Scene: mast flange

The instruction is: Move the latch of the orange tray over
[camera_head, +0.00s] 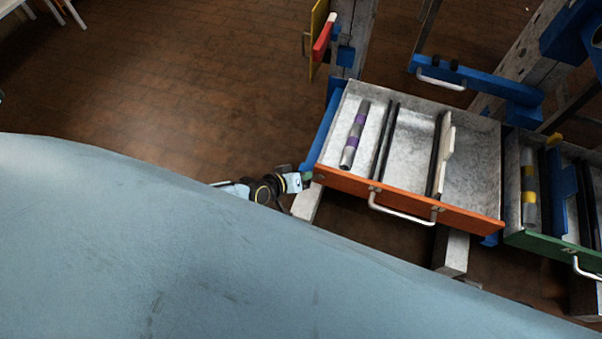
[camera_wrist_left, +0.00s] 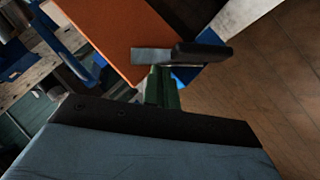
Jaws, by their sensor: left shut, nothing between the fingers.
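The orange tray (camera_head: 350,186) is a pulled-out metal drawer with an orange front and a silver bar handle (camera_head: 400,208). My left gripper (camera_head: 307,178) is at the left end of this front, low and close to the corner. In the left wrist view its green fingers (camera_wrist_left: 162,90) are shut and empty. Just beyond the fingertips, a small silver plate with a black end, seemingly the latch (camera_wrist_left: 150,56), lies across the edge of the orange panel (camera_wrist_left: 105,35). I cannot tell whether the fingers touch it. My right gripper is not in view.
The tray holds a grey cylinder with purple bands (camera_head: 354,135) and dark dividers. A green-fronted tray (camera_head: 540,246) stands at the right. Blue brackets and metal posts surround the trays. Open brick floor (camera_head: 190,80) lies to the left. A large pale blue surface covers the foreground.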

